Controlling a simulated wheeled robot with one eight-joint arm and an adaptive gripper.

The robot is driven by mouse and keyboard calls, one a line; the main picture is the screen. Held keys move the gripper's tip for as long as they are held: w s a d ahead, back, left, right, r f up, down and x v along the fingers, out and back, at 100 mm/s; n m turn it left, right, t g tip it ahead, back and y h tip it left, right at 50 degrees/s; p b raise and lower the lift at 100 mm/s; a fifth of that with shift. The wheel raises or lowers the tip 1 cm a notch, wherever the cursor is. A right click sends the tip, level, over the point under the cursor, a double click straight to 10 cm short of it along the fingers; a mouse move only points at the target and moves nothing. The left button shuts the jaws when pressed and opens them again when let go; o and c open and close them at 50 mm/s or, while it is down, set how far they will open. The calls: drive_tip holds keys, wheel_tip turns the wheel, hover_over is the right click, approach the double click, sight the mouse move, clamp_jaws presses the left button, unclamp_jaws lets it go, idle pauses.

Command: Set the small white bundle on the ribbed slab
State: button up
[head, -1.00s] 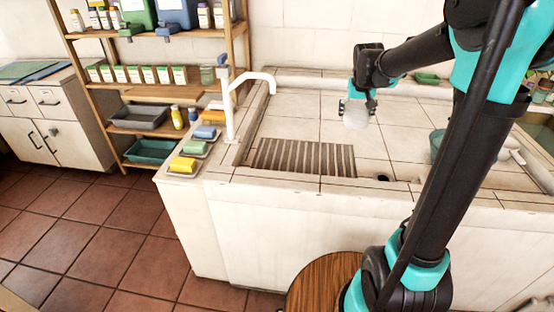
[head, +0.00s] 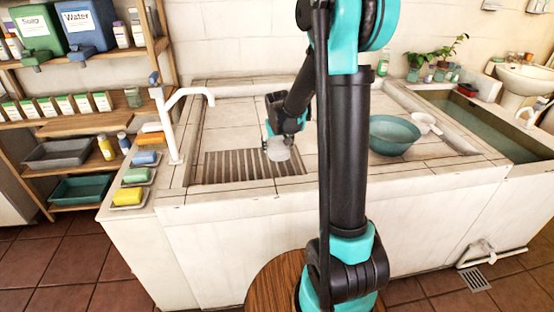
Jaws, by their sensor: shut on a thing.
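The small white bundle (head: 278,151) is held at the tip of my gripper (head: 275,141), which is shut on it. The ribbed slab (head: 228,165) is a dark-slotted strip set in the tiled basin top, near its front left. In the picture the bundle overlaps the slab's upper right part. I cannot tell whether it touches the slab or hangs above it. The arm hides part of the basin top to the right of the slab.
A white tap (head: 176,125) rises left of the slab. Soap dishes with a yellow soap bar (head: 127,196) line the left ledge. A teal bowl (head: 394,134) and a white dipper (head: 425,122) stand right of my arm. Bare tiles lie behind the slab.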

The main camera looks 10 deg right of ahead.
sight(278, 164)
drive_tip(key=shift+f, duration=3.1)
drive_tip(key=o, duration=1.5)
drive_tip(key=shift+f, duration=0.1)
